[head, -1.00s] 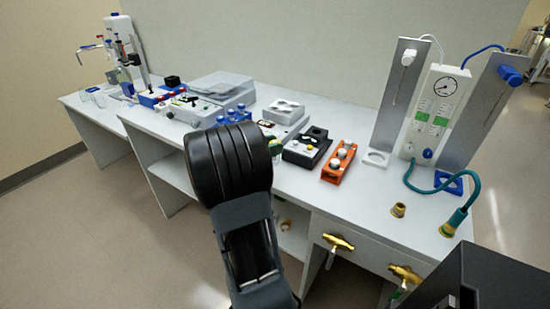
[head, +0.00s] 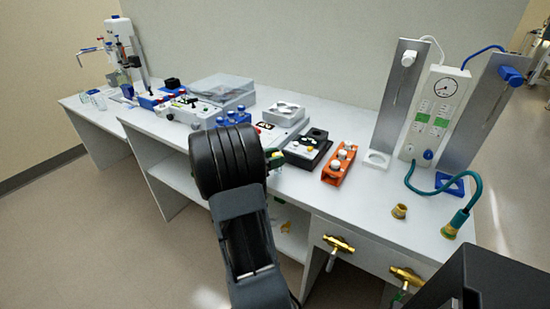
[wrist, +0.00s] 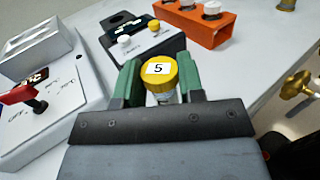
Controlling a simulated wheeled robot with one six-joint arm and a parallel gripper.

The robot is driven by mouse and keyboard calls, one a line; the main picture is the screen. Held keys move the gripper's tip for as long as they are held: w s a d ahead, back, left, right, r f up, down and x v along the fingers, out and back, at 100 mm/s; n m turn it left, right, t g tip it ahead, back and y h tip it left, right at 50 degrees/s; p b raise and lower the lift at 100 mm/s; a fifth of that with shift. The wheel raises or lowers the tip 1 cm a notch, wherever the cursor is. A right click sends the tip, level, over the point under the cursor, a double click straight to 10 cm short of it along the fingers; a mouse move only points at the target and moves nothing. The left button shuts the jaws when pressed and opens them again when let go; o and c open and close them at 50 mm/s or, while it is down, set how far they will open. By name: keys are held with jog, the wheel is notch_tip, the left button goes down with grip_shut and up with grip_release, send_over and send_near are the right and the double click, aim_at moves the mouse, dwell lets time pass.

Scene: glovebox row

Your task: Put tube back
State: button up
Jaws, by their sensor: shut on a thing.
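My gripper (wrist: 160,85) is shut on a tube (wrist: 160,70). The tube has a yellow cap marked 5 and a clear body, held between the two green fingers. In the head view, my gripper (head: 276,158) is partly hidden behind my dark arm, above the front part of the bench, and the tube cannot be made out clearly. Just beyond it is a black device (head: 307,150) with a dark round opening and white and yellow knobs. An orange rack (head: 339,164) holding several white-capped vials stands to the right of that device.
A blue rack (head: 233,118) and a grey device (head: 284,114) stand behind my gripper. Brass taps (head: 338,244) stick out from the bench front. A brass fitting (head: 399,211) and a teal hose (head: 470,205) are at the right. Bare bench lies right of the orange rack.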

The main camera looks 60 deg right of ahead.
jog(key=o, duration=1)
jog(key=shift+f, duration=0.1)
jog(key=shift+r, duration=0.25)
jog(key=v, duration=1.2)
jog(key=s+a+f+m+t+y, duration=0.1)
jog(key=a+m+t+y, duration=0.2)
jog(key=a, duration=0.6)
jog(key=s+a+f+m+t+y, duration=0.1)
jog(key=a+m+t+y, duration=0.3)
jog(key=a+y, duration=0.3)
jog(key=s+a+f+m+t+y, duration=0.1)
jog(key=a+m+t+y, duration=0.3)
jog(key=a, duration=0.8)
jog(key=shift+s+a+f+t+y, duration=0.15)
jog(key=shift+s+t+y, duration=0.15)
jog(key=shift+t, duration=0.2)
jog(key=shift+s+a+f+t+y, duration=0.15)
jog(key=shift+s+t+y, duration=0.15)
jog(key=shift+t, duration=0.2)
jog(key=shift+w, duration=0.1)
